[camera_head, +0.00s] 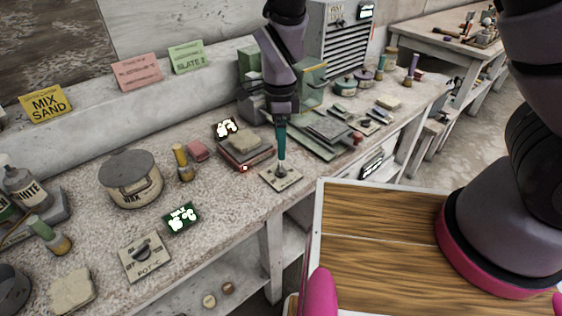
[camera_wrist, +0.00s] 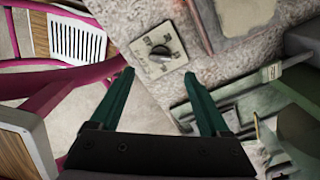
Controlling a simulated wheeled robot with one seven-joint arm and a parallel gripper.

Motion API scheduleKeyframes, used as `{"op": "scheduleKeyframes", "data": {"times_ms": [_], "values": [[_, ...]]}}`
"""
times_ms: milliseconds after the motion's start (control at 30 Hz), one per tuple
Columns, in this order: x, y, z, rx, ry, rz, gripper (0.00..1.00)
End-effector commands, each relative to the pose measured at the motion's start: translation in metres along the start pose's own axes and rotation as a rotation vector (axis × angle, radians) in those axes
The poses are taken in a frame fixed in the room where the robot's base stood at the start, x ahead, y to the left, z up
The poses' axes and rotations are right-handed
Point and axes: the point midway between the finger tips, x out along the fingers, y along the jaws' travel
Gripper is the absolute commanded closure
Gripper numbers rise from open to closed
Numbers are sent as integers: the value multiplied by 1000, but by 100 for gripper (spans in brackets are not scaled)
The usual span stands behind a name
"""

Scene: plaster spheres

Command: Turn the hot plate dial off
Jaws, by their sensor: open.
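A dark dial knob (camera_head: 281,171) sits on a cream label plate (camera_head: 294,180) at the front edge of the bench. The knob shows in the wrist view (camera_wrist: 161,50), its pale pointer slanting toward the lower right; the plate's lettering is too small to read surely. My gripper (camera_head: 281,160) points down just above this knob, its teal fingers partly overlapping it. In the wrist view my gripper (camera_wrist: 158,73) is open and empty, with the knob beyond and between its fingertips. A reddish-brown box with a slab on top, possibly the hot plate (camera_head: 247,157), stands behind the dial.
A second dial (camera_head: 142,250) on a plate marked POT C lies at the front left.

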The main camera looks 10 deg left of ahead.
Motion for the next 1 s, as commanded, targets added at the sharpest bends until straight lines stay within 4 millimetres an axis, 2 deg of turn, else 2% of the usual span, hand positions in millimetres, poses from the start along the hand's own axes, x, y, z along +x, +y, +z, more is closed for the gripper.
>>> {"op": "scheduleKeyframes", "data": {"times_ms": [33,200,400,800,867,1000], "values": [[11,0,-1,1,3,3,20],[43,0,-1,0,2,3,20],[68,0,0,-1,0,1,20],[75,0,0,-2,-1,0,20],[75,0,0,-2,-1,0,43],[75,0,0,-2,-1,0,96]]}}
